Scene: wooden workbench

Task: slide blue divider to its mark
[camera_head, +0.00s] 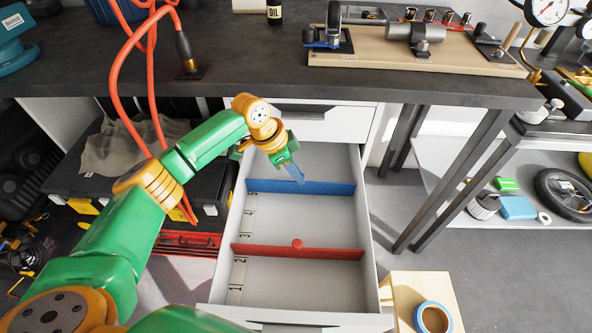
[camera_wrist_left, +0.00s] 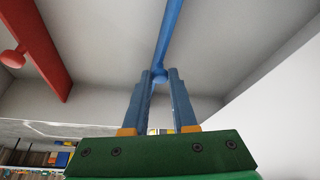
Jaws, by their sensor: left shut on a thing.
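The blue divider (camera_head: 333,188) stands across the open grey drawer (camera_head: 370,245), toward its back, close to the upper end of the number scale (camera_head: 241,235) on the drawer's left side. My left gripper (camera_head: 298,177) reaches down into the drawer from the left. In the left wrist view its blue fingers (camera_wrist_left: 160,76) are shut on the round knob of the blue divider (camera_wrist_left: 168,32). The red divider (camera_head: 335,254) with its red knob stands nearer the drawer front, between the 2 and the 3; it also shows in the left wrist view (camera_wrist_left: 38,45). My right gripper is out of view.
The dark workbench (camera_head: 230,70) overhangs the back of the drawer. Orange hoses (camera_head: 118,85) hang left of it. A wooden block with a blue tape roll (camera_head: 432,317) stands at the front right. Between the two dividers the drawer floor is bare.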

